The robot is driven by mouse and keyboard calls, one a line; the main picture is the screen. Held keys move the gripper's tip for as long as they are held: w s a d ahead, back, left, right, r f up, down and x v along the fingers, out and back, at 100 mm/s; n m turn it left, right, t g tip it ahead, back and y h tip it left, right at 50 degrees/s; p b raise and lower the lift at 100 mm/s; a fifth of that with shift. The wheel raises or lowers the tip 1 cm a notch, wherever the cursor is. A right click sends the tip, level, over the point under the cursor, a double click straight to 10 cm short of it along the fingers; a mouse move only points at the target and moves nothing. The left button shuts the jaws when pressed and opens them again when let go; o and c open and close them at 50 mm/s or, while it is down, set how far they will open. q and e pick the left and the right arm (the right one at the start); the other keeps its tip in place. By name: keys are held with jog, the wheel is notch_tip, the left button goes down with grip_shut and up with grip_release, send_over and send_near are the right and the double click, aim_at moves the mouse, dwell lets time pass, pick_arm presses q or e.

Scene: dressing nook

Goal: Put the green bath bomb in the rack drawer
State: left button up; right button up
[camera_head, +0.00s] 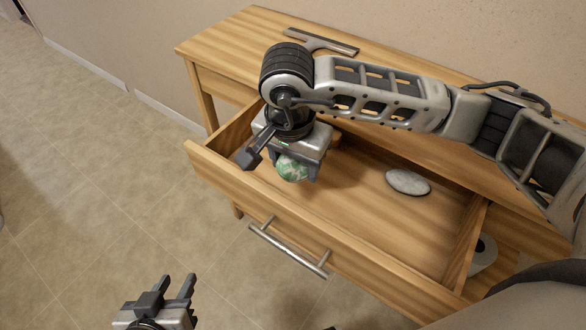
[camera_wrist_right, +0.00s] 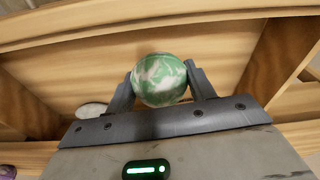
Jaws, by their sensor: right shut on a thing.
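The green bath bomb (camera_head: 291,168) is a ball marbled green and white. My right gripper (camera_head: 295,172) is shut on it and holds it over the left part of the open rack drawer (camera_head: 330,243). The bath bomb also shows between the two fingers in the right wrist view (camera_wrist_right: 160,80). I cannot tell whether the ball touches the drawer floor. The drawer is pulled out, with a metal bar handle (camera_head: 289,247) on its front. My left gripper (camera_head: 172,285) is open and empty, low in front of the drawer over the floor.
A pale oval stone-like thing (camera_head: 408,182) lies in the drawer to the right of my right gripper, with bare floor around it. A T-shaped metal tool (camera_head: 322,41) lies on the wooden top (camera_head: 232,42). A whitish object (camera_head: 484,254) is partly hidden below the drawer's right side.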

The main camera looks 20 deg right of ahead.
aim_at(292, 184)
jog(key=shift+w+f, duration=0.8)
jog(key=shift+f, duration=0.15)
jog(key=shift+w+f, duration=0.15)
jog(key=shift+f, duration=1.65)
jog(key=o, duration=1.1)
jog(key=shift+c, duration=0.2)
jog(key=r, duration=0.8)
jog(key=s+a+r, duration=0.1)
jog(key=r, duration=0.3)
jog(key=shift+s+r, duration=0.1)
jog(key=shift+r, duration=0.05)
